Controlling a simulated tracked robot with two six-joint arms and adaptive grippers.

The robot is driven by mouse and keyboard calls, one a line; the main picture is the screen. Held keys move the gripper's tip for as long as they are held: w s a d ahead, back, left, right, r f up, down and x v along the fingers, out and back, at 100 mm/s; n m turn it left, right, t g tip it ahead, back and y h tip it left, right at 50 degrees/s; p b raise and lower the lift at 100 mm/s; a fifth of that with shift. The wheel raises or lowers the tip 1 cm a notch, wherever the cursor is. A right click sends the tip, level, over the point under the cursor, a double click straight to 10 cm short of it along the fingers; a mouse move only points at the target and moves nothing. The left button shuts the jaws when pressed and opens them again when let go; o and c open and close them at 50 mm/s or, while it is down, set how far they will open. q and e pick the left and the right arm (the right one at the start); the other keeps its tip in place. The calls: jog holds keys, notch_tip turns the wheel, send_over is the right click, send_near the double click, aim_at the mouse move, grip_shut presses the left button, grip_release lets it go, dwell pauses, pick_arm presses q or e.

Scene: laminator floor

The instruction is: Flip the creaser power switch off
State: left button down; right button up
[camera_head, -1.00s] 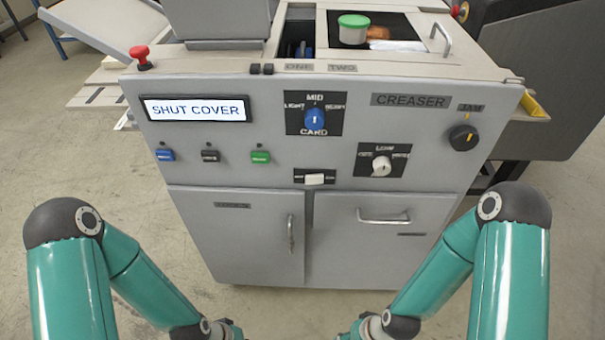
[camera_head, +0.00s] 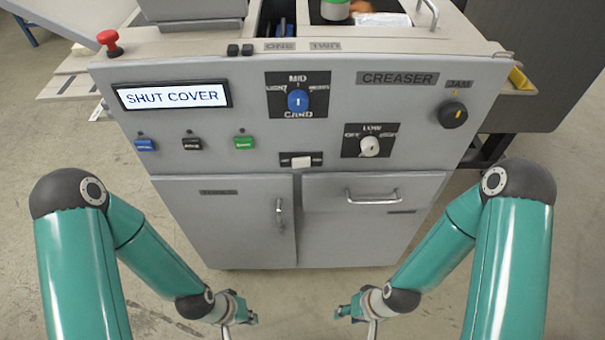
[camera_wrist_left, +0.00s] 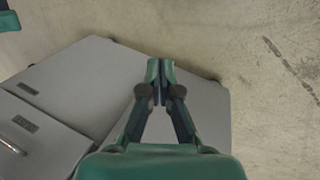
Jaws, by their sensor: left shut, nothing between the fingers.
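The grey creaser machine (camera_head: 340,130) stands in front of me in the head view. A white rocker switch (camera_head: 301,162) sits on a small black plate low on its panel; the labels at its sides are too small to read, and I cannot tell which way it is set. My left gripper (camera_head: 252,318) is low in front of the machine, below and apart from the switch. In the left wrist view its fingers (camera_wrist_left: 160,70) are together and empty. My right gripper (camera_head: 340,313) is also low, apart from the machine; its fingers are too small to judge.
The panel also bears a "SHUT COVER" display (camera_head: 172,96), a blue knob (camera_head: 298,101), a white knob (camera_head: 370,146), a black knob (camera_head: 452,115) and several buttons. A red stop button (camera_head: 108,41) is on top. A drawer handle (camera_head: 373,197) and door handle (camera_head: 280,213) stick out below.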

pick_arm(q)
jog(key=shift+w+d, duration=0.1)
jog(key=w+d+r+m+t+h+b, duration=0.1)
jog(key=w+d+r+m+t+b, duration=0.15)
jog(key=w+m+t+b, duration=0.85)
jog(key=w+d+r+m+t+h+b, duration=0.1)
jog(key=w+r+m+h+b, duration=0.1)
jog(key=r+m+b, duration=0.6)
jog(key=w+d+r+m+t+h+b, duration=0.1)
jog(key=w+d+r+m+h+b, duration=0.1)
jog(key=r+m+b, duration=0.6)
notch_tip(320, 180, up, 2)
jog(key=w+h+b, duration=0.1)
jog(key=b, duration=0.3)
jog(key=shift+w+d+t+h, duration=0.3)
jog(key=shift+t+h, duration=0.1)
jog(key=shift+w, duration=0.1)
